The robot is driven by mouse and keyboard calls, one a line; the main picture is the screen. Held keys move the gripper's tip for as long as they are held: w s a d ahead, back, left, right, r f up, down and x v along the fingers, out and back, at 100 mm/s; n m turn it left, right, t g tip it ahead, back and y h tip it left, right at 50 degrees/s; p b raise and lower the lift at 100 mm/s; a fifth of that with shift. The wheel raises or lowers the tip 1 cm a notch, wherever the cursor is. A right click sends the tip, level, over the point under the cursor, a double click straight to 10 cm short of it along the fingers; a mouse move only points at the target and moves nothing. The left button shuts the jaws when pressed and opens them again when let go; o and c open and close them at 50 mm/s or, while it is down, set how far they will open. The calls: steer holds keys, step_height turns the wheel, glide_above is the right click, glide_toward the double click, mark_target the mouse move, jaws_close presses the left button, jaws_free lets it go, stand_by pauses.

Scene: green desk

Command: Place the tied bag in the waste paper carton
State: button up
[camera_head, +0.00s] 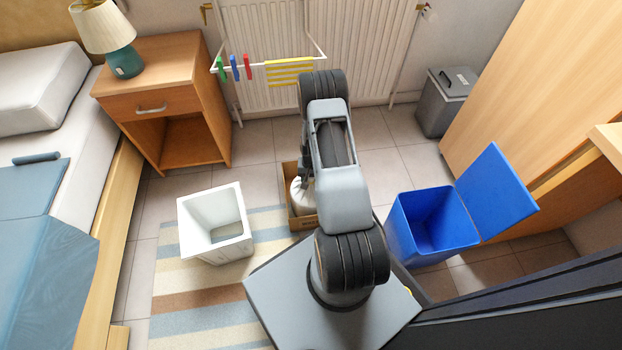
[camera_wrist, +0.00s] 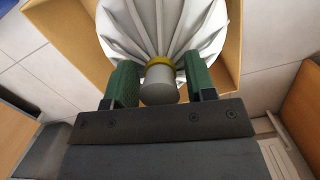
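The tied bag (camera_wrist: 165,25) is white and pleated, with a yellow tie (camera_wrist: 159,61) and a grey knotted top (camera_wrist: 158,86). My gripper (camera_wrist: 160,85) has its green fingers on both sides of this top, shut on it. In the head view the bag (camera_head: 301,196) shows partly, inside the outline of a small brown carton (camera_head: 303,223), with my arm hiding the rest. The carton's walls (camera_wrist: 65,35) show around the bag in the wrist view. Whether the bag rests on the carton's floor is hidden.
A white open bin (camera_head: 236,250) stands left of the carton on a striped rug (camera_head: 180,290). A blue bin (camera_head: 440,255) with its lid open stands at right. A grey lidded bin (camera_head: 437,115), a bedside cabinet (camera_head: 205,90) and a drying rack (camera_head: 250,66) stand farther back.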

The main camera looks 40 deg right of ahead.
steer(key=shift+o, duration=0.3)
steer(key=a+r+n+t+p, duration=0.1)
steer(key=a+r+n+p, duration=0.2)
steer(key=r, duration=1.3)
steer(key=a+r+t+p, duration=0.15)
steer(key=a+r, duration=0.35)
steer(key=r, duration=1.1)
steer(key=s+a+r+n+t, duration=0.1)
steer(key=s+a+r+n, duration=0.3)
steer(key=s+a+r, duration=0.5)
steer(key=s+r, duration=0.3)
steer(key=shift+a+r+h+p, duration=0.25)
steer(key=shift+h+p, duration=0.1)
steer(key=shift+h, duration=0.05)
steer(key=shift+s+r+t, duration=0.1)
steer(key=shift+r+t, duration=0.05)
steer(key=shift+t, duration=0.1)
